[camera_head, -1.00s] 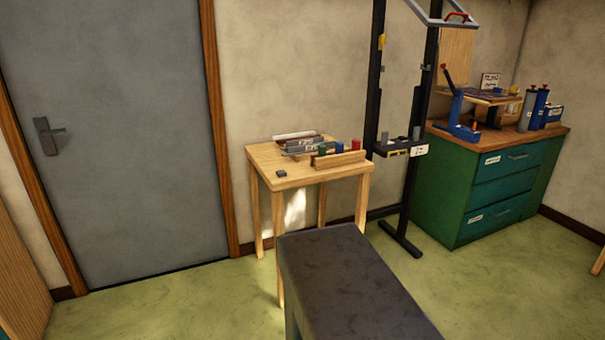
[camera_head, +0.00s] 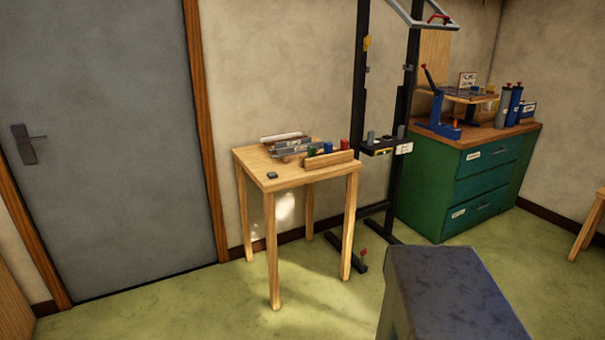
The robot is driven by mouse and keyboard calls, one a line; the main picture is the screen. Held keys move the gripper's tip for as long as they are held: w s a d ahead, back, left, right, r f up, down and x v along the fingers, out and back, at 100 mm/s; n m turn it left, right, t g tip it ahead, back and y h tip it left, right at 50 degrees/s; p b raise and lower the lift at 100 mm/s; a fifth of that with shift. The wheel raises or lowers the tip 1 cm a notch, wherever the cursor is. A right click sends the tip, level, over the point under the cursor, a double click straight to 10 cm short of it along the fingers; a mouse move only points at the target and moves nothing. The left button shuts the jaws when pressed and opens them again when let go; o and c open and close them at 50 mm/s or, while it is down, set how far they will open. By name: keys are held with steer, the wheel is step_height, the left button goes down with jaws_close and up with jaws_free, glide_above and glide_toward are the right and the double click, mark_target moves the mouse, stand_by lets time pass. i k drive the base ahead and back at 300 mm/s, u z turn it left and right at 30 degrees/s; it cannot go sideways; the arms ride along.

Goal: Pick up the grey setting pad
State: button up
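A small dark grey block (camera_head: 271,175), which looks like the grey setting pad, lies near the front left corner of a small wooden table (camera_head: 312,174). It lies apart from the other things there, with bare wood around it. My gripper is not in view, so its state and its distance from the pad do not show.
Grey bars (camera_head: 290,146) and a wooden rack (camera_head: 328,159) with coloured pieces occupy the table's back and right. A black stand (camera_head: 357,190) is right of it. A dark flat-topped bench (camera_head: 450,285) fills the right foreground. Green floor (camera_head: 190,305) is clear ahead.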

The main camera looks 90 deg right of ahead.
mark_target(272, 175)
steer(key=z, duration=0.05)
steer(key=k, duration=0.25)
steer(key=z, duration=1.8)
steer(key=k, duration=0.65)
steer(key=u, duration=0.3)
steer(key=i, duration=1.7)
steer(key=z, duration=0.25)
